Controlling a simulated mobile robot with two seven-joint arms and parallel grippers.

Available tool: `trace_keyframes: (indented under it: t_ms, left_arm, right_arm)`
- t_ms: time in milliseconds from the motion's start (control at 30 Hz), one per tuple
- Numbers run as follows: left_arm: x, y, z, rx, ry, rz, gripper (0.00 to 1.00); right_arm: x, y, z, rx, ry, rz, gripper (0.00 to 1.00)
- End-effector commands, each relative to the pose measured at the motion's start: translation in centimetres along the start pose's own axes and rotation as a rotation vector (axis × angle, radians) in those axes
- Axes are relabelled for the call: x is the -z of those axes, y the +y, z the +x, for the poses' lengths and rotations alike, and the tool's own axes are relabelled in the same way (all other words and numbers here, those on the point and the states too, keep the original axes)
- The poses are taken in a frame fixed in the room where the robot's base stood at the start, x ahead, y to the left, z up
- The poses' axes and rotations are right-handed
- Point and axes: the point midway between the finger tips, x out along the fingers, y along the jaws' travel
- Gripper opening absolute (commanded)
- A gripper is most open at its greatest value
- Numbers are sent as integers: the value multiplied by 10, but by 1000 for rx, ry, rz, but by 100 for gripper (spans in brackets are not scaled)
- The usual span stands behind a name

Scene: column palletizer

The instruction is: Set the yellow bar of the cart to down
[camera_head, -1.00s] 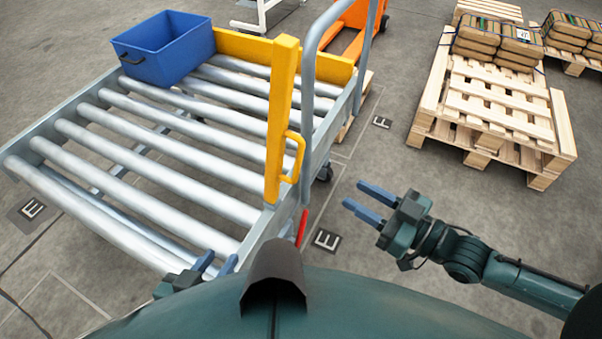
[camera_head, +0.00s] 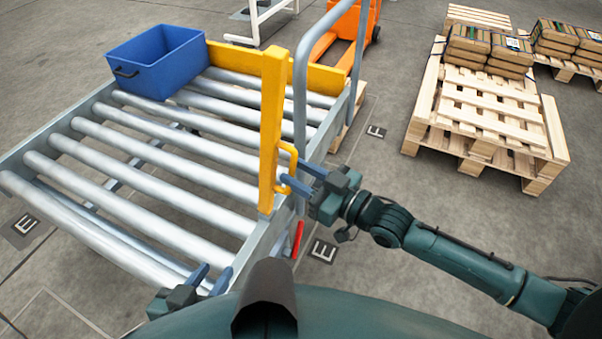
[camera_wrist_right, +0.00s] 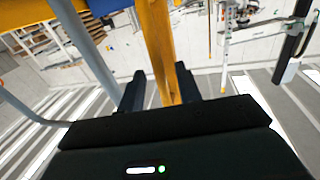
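The yellow bar (camera_head: 271,125) of the cart (camera_head: 246,253) stands upright at the cart's near right corner. It has a yellow loop handle (camera_head: 293,152) on its right side. My right gripper (camera_head: 295,173) is open, its blue fingers pointing left at the lower part of the handle. In the right wrist view the yellow bar (camera_wrist_right: 157,35) runs up between the two dark, parted fingers; I cannot tell whether they touch it. My left gripper (camera_head: 211,277) is open and empty low at the cart's near edge.
A blue bin (camera_head: 160,62) sits on the rollers at the back left. A grey tube frame (camera_head: 300,90) rises just right of the bar, and a red lever (camera_head: 297,240) hangs below. Wooden pallets (camera_head: 490,125) stand at the right; the floor between is clear.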

Motion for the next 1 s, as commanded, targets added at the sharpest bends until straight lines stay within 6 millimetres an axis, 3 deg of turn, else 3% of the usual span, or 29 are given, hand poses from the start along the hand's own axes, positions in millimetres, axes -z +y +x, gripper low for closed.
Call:
trace_keyframes:
  t_ms: [167, 600, 1000]
  left_arm:
    - [0, 0, 0, 1, 0, 0, 34]
    - [0, -1, 0, 2, -2, 1, 34]
    - [0, -1, -1, 1, -3, 0, 34]
  right_arm:
    - [0, 0, 0, 0, 0, 0, 34]
    - [0, 0, 0, 0, 0, 0, 0]
    - [0, 0, 0, 0, -1, 0, 0]
